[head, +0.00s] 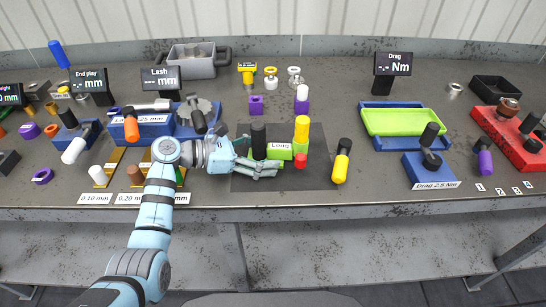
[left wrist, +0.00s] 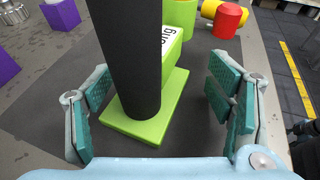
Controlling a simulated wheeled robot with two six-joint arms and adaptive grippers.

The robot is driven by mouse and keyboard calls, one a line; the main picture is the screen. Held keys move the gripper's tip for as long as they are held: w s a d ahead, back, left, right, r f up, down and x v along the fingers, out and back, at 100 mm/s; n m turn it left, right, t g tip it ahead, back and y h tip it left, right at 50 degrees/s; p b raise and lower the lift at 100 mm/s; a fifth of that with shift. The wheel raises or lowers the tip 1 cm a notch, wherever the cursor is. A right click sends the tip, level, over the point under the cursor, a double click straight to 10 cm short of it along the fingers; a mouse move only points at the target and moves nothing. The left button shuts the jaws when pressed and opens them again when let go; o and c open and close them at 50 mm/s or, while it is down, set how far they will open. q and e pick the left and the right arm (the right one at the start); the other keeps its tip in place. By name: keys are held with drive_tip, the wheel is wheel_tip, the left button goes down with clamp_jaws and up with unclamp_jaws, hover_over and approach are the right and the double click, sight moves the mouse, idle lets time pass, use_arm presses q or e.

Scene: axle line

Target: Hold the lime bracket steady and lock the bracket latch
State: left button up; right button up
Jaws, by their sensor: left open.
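The lime bracket (head: 279,151), labelled "Long", stands on a dark mat near the front of the bench. A black upright post (head: 258,140) rises from its left end, and a yellow post (head: 301,130) stands at its right end with a red piece (head: 300,161) below. I cannot tell which part is the latch. My left gripper (head: 262,158) is open at the bracket's left end. In the left wrist view its fingers (left wrist: 163,112) lie on either side of the black post and lime base (left wrist: 150,128), with visible gaps. My right gripper is not in view.
A yellow and black handle (head: 341,163) stands right of the bracket. A lime tray (head: 404,122) sits on a blue base farther right. The mat's front right (head: 318,181) is bare. Blue stands and small parts crowd the left.

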sight(277, 144)
use_arm(q)
drive_tip(key=shift+w+d, duration=0.2)
drive_tip(key=shift+d, duration=0.4)
drive_tip(key=shift+w+d, duration=0.2)
drive_tip(key=shift+d, duration=0.35)
drive_tip(key=shift+c, duration=0.6)
